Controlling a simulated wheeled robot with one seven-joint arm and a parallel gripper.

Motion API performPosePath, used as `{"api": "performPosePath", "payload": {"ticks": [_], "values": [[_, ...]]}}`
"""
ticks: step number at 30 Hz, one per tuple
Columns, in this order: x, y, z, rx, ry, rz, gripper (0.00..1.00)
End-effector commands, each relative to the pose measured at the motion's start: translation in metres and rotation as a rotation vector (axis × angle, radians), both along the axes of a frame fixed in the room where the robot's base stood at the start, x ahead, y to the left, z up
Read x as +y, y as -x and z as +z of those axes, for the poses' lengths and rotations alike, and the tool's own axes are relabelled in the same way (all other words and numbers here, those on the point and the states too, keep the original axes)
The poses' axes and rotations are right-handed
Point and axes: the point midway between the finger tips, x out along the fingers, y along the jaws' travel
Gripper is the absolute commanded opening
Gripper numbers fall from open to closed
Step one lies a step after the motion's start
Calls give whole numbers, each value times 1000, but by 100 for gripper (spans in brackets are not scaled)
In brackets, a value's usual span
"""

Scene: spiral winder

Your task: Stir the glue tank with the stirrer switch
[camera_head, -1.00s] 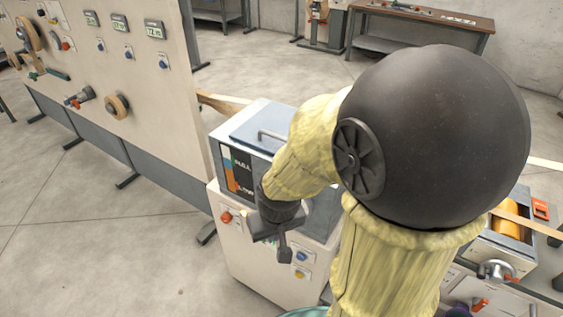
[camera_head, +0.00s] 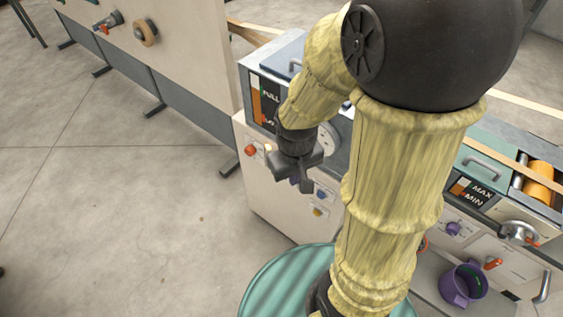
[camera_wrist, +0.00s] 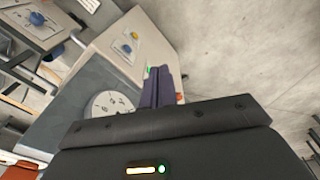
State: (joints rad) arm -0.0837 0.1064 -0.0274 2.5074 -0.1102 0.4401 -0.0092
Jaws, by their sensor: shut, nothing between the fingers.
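Two tank units show. The left one is a pale cabinet (camera_head: 272,196) with a level window (camera_head: 268,102) lettered "FULL". The right one has a green top and a "MAX/MIN" window (camera_head: 474,192), with a purple knob (camera_head: 453,229) on its front. I cannot tell which control is the stirrer switch. The left cabinet's front has an orange button (camera_head: 250,150), a blue knob (camera_head: 320,195) and a yellow knob (camera_head: 317,211). My gripper (camera_head: 307,186) is shut and empty in front of this panel, partly covering it. In the wrist view its fingers (camera_wrist: 160,88) are together beside the cabinet.
A purple jug (camera_head: 463,284) stands below the right unit, near a red-handled lever (camera_head: 493,263). A beige panel wall (camera_head: 190,60) stands at left. The floor in front is clear.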

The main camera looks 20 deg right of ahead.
Motion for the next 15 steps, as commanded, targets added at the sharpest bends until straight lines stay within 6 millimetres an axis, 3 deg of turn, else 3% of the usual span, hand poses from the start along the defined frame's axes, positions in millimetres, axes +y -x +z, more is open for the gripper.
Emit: {"api": "performPosePath", "payload": {"ticks": [1, 3, 15], "values": [[3, 0, -23, 49, 26, 53, 0], [5, 0, -44, 114, 69, 129, 0], [2, -9, -147, 459, 400, 550, 0]]}}
